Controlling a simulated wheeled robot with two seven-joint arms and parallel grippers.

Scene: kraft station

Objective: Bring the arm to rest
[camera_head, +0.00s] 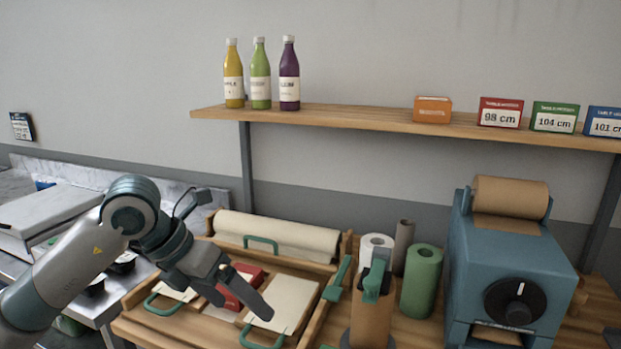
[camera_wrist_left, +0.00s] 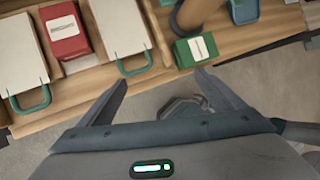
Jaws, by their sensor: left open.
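My left arm (camera_head: 75,265) comes in from the left in the head view. My left gripper (camera_head: 247,306) is in front of the wooden tray with its two fingers spread apart and nothing between them. In the left wrist view the fingers of my left gripper (camera_wrist_left: 162,88) are also apart, with grey floor and the wooden edge beyond them. A red box (camera_head: 242,284) lies in the tray behind the fingers, partly hidden by them. My right gripper is not in view.
The wooden tray (camera_head: 322,320) holds pale boards with green handles. A green box (camera_wrist_left: 195,50) lies near the counter edge in the wrist view. A green roll (camera_head: 421,282) and a blue dispenser (camera_head: 515,265) stand right. Bottles (camera_head: 260,80) stand on the shelf.

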